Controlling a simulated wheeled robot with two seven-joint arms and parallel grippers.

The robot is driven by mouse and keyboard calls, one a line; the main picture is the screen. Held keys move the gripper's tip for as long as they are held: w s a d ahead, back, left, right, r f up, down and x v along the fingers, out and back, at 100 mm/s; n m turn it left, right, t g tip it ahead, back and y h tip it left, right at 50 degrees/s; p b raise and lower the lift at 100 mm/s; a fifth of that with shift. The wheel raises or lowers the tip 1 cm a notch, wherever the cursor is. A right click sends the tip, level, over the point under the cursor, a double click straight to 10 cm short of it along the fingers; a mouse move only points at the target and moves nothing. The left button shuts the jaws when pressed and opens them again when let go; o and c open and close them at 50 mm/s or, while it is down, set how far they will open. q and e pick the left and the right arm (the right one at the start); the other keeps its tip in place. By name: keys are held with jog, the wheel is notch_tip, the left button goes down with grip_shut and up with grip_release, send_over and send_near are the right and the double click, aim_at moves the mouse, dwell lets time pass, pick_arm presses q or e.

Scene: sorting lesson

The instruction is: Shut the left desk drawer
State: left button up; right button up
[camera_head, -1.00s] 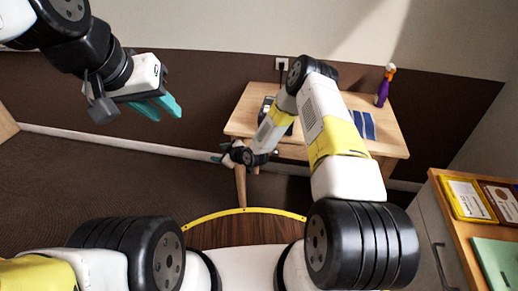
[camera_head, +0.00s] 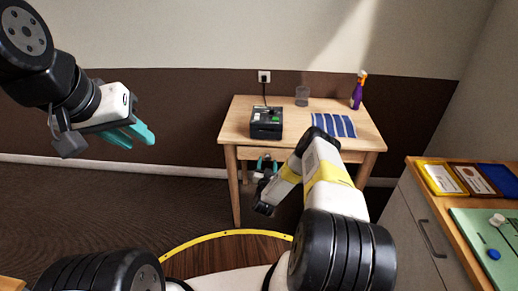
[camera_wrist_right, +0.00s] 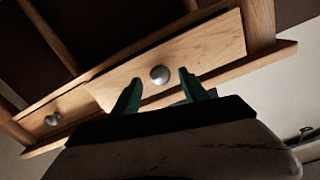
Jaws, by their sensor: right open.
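The wooden desk (camera_head: 292,110) stands against the far wall. In the right wrist view, its underside and two drawer fronts show, with the tabletop edge below them, so the picture looks upside down. The left desk drawer (camera_wrist_right: 215,45) has a round metal knob (camera_wrist_right: 160,75) and appears to stick out past the other drawer (camera_wrist_right: 75,112). My right gripper (camera_wrist_right: 161,93) is open, its teal fingers pointing at the left drawer's front, either side of the knob in the picture. Contact cannot be told. My left gripper (camera_head: 138,134) is raised at the left, away from the desk; its opening is unclear.
A black device (camera_head: 266,123), a clear cup (camera_head: 302,96), a blue striped mat (camera_head: 333,125) and a purple spray bottle (camera_head: 357,92) are on the desk. A cabinet (camera_head: 415,225) with trays on top stands at the right. The floor left of the desk is clear.

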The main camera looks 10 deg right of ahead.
jog(key=shift+x, duration=1.05)
grip_shut()
dwell(0.6)
